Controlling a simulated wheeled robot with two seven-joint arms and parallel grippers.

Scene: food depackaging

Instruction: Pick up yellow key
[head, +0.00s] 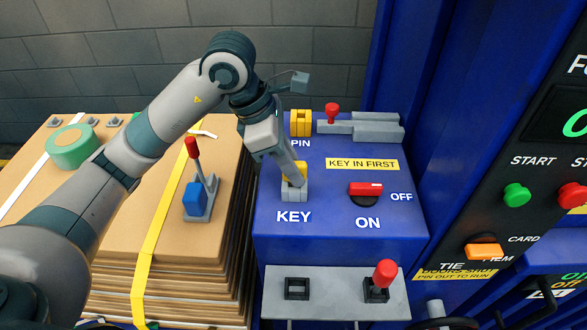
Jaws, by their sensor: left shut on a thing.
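The yellow key (293,175) stands in the grey key holder (294,193) above the KEY label on the blue console. My left gripper (294,178) reaches down from above and is shut on the yellow key. Its fingers hide part of the key. The key's lower end is at the holder, and I cannot tell how deep it sits. My right gripper is not in view.
Behind are a yellow pin (300,122) and a grey latch with a red knob (332,113). A red ON/OFF switch (366,190) is right of the key. Cardboard (110,220) with a blue-and-red lever (196,195) and green tape (73,147) lies left. A red-knob joystick (384,275) is in front.

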